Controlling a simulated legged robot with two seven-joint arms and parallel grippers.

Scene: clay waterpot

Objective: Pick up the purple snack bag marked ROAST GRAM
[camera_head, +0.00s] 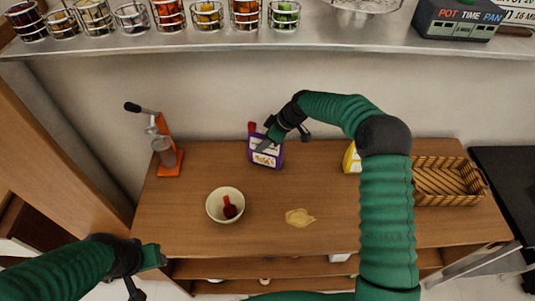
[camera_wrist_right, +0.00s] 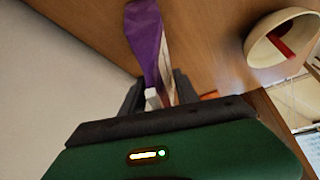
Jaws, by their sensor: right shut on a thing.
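The purple snack bag (camera_head: 265,158) stands near the back of the wooden table, against or close to the wall in the head view. Its print is too small to read. My right gripper (camera_head: 275,138) reaches it from above and is shut on its upper part. In the right wrist view the purple bag (camera_wrist_right: 148,45) sits between the fingers of my right gripper (camera_wrist_right: 160,95). I cannot tell whether the bag is clear of the table. My left gripper (camera_head: 145,272) is at the lower left, in front of the table, away from the bag; its fingers look spread.
A white bowl (camera_head: 214,208) with a red thing inside stands left of centre on the table. An orange press (camera_head: 170,160) stands at the back left. A yellow pack (camera_head: 352,158) and a wicker basket (camera_head: 448,182) are right. A metal shelf (camera_head: 240,42) with jars hangs above.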

